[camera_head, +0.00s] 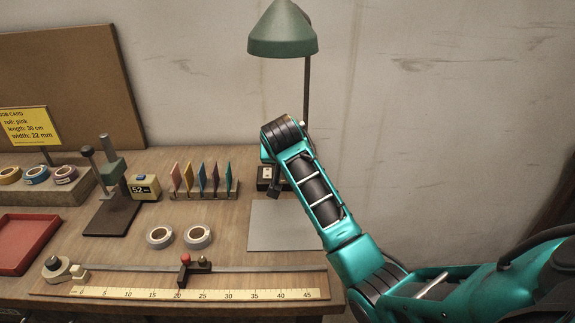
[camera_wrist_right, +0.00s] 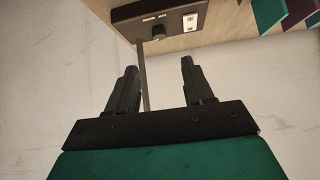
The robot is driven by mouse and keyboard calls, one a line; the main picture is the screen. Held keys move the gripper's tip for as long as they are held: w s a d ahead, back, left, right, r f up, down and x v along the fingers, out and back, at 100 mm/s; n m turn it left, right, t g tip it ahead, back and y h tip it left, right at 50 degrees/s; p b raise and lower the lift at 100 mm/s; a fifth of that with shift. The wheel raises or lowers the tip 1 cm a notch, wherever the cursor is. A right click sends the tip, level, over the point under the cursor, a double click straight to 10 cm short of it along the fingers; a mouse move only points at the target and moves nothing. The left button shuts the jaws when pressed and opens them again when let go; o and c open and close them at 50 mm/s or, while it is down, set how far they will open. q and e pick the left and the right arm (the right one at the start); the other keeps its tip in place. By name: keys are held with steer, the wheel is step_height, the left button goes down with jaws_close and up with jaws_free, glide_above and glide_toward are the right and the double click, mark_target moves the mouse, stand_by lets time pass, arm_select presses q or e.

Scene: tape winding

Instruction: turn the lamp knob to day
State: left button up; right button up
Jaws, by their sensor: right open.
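The green desk lamp (camera_head: 283,35) stands at the back of the bench on a thin post. A dark control box (camera_head: 265,172) at its foot is partly hidden by my right arm in the head view. In the right wrist view the dark box (camera_wrist_right: 122,25) carries a round black knob (camera_wrist_right: 158,32), with small lettering too blurred to read, and a white plate beside it. My right gripper (camera_wrist_right: 158,67) is open and empty, its fingers pointing toward the box, with the knob just beyond the gap and apart from the fingers. My left gripper is not in view.
The thin lamp post (camera_wrist_right: 144,78) shows near the left finger in the right wrist view. A row of colored cards (camera_head: 203,183) stands left of the box, and a grey mat (camera_head: 285,235) lies in front. Tape rolls (camera_head: 198,236) and a ruler (camera_head: 190,294) lie nearer the front edge.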

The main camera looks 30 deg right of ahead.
steer(key=b+x, duration=0.1)
steer(key=x, duration=0.9)
steer(key=shift+w+d+f+b, duration=0.1)
steer(key=shift+f+b, duration=0.15)
steer(key=shift+b, duration=0.1)
steer(key=shift+w+d+f, duration=0.15)
steer(key=shift+w+f, duration=0.1)
steer(key=shift+f, duration=0.05)
steer(key=c, duration=0.8)
jaws_close()
